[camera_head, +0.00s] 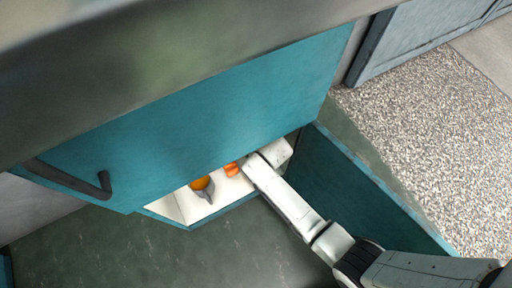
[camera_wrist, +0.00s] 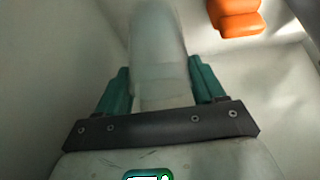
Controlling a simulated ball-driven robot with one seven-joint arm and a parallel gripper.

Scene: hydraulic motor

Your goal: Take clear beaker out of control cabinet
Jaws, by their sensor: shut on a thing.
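In the wrist view, the clear beaker (camera_wrist: 158,50) is a pale, see-through cylinder between the green fingers of my gripper (camera_wrist: 160,88). The fingers are shut on its sides. In the head view, my white arm reaches into the lower opening of the teal control cabinet (camera_head: 230,110). The gripper and the beaker are hidden there behind the cabinet front and the arm.
An orange thing (camera_wrist: 237,16) stands inside the cabinet to the right of the beaker; it also shows in the head view (camera_head: 231,169). A darker orange thing with a grey part (camera_head: 203,186) lies left of it. An open teal door (camera_head: 355,190) stands right of the arm.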

